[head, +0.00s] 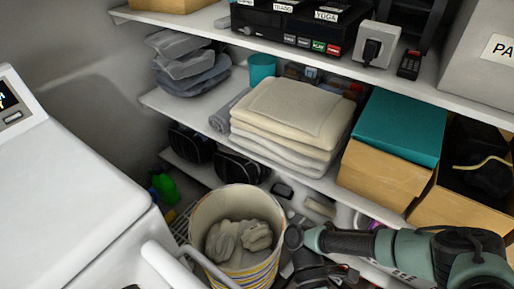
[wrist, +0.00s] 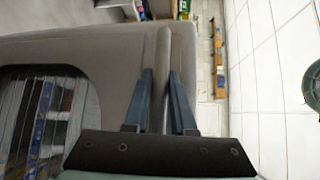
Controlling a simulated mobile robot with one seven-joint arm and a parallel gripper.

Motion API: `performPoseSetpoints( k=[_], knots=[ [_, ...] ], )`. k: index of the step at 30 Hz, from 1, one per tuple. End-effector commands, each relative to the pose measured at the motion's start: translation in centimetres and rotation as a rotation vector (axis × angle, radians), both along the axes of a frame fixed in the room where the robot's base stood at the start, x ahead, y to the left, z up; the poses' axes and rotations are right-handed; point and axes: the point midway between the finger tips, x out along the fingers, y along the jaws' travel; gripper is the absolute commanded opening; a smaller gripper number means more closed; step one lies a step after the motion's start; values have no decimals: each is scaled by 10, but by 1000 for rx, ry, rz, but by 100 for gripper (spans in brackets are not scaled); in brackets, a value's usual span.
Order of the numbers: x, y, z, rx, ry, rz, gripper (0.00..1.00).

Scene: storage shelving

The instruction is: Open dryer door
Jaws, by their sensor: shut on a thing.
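The dryer (head: 60,185) is the white machine at the left of the head view, with a small dark display at its upper left. In the wrist view the dryer door (wrist: 85,55) is a grey panel with a rounded, barred-looking window at lower left. My gripper (wrist: 161,75) has its two dark blue fingers on either side of a raised strip along the door's edge and is shut on it. In the head view a pale curved edge, apparently the door (head: 165,265), shows at the bottom beside the dryer. My gripper's fingers cannot be made out there.
A striped bucket (head: 237,225) with cloth stands right of the dryer, close to my arm. Shelves behind hold folded towels (head: 290,115), a teal-lidded box (head: 400,125) and electronics. White tiled surface (wrist: 275,70) lies clear at the right of the wrist view.

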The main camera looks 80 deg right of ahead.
Motion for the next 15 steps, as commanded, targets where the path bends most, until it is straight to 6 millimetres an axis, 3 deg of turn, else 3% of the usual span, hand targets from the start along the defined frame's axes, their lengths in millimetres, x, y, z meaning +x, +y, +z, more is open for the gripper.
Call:
performPoseSetpoints(
  k=[4, 5, 9, 15],
  knots=[
    [0, 0, 1, 3, 0, 2, 0],
    [0, 0, 1, 3, 0, 2, 25],
    [0, 0, 1, 2, 1, 2, 51],
    [0, 0, 0, 1, 1, 1, 53]
  ],
)
